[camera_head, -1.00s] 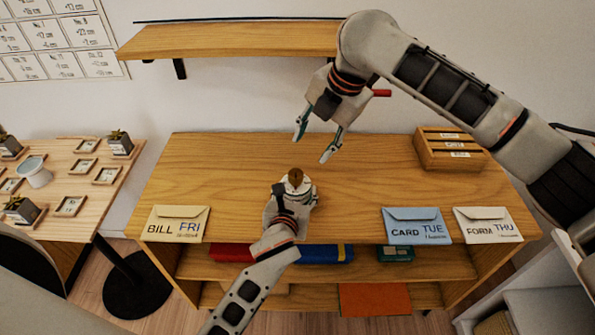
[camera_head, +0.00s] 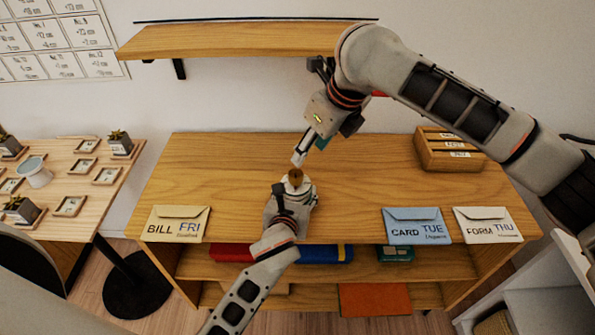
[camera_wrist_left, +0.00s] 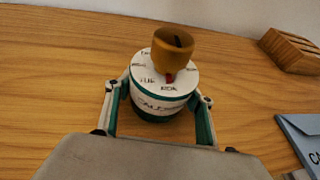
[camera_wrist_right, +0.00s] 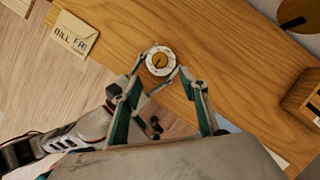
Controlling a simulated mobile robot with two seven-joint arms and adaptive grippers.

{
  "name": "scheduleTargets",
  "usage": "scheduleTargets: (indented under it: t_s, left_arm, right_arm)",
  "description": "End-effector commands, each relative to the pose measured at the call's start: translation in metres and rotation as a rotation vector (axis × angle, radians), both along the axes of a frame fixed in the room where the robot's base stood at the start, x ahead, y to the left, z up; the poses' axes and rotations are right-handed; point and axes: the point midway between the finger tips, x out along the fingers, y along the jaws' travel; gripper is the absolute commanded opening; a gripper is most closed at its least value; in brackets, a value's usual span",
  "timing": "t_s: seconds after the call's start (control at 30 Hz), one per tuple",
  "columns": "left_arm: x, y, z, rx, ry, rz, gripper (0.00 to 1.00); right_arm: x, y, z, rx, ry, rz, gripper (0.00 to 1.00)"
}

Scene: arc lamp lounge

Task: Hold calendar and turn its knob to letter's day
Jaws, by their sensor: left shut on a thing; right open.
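The round calendar (camera_wrist_left: 165,98) is white and dark green, with a brown knob (camera_wrist_left: 173,50) on top. It stands upright on the wooden cabinet top. My left gripper (camera_head: 294,195) is shut on its sides; its fingers (camera_wrist_left: 158,108) show on both sides in the left wrist view. Envelopes read BILL FRI (camera_head: 176,224), CARD TUE (camera_head: 416,226) and FORM THU (camera_head: 487,225).
A wooden letter rack (camera_head: 450,150) stands at the back right of the cabinet top (camera_head: 225,160). A wall shelf (camera_head: 235,40) hangs behind. A side table (camera_head: 72,225) with small frames and plants is at left. The cabinet top around the calendar is mostly clear.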

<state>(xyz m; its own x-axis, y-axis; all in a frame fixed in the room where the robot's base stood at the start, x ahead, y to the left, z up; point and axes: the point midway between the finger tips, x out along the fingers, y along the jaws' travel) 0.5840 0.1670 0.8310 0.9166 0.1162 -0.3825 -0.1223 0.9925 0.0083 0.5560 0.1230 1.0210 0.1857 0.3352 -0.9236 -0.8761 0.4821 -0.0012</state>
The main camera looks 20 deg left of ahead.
Motion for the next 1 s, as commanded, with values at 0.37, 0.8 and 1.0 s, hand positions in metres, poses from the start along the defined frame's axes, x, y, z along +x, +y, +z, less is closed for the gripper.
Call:
scheduleTargets:
  t_s: [0.37, 0.8, 1.0]
  left_arm:
    - [-0.001, 0.0, -0.002, 0.002, 0.003, 0.0, 0.2]
    - [-0.001, 0.0, -0.002, 0.002, 0.004, 0.0, 0.2]
    - [-0.001, 0.0, -0.002, 0.002, 0.004, 0.0, 0.2]
  right_arm:
    - [0.011, 0.022, -0.062, -0.001, 0.004, -0.002, 0.44]
    - [0.021, 0.038, -0.105, -0.001, 0.001, -0.002, 0.44]
    - [0.021, 0.038, -0.106, 0.001, 0.001, -0.003, 0.44]
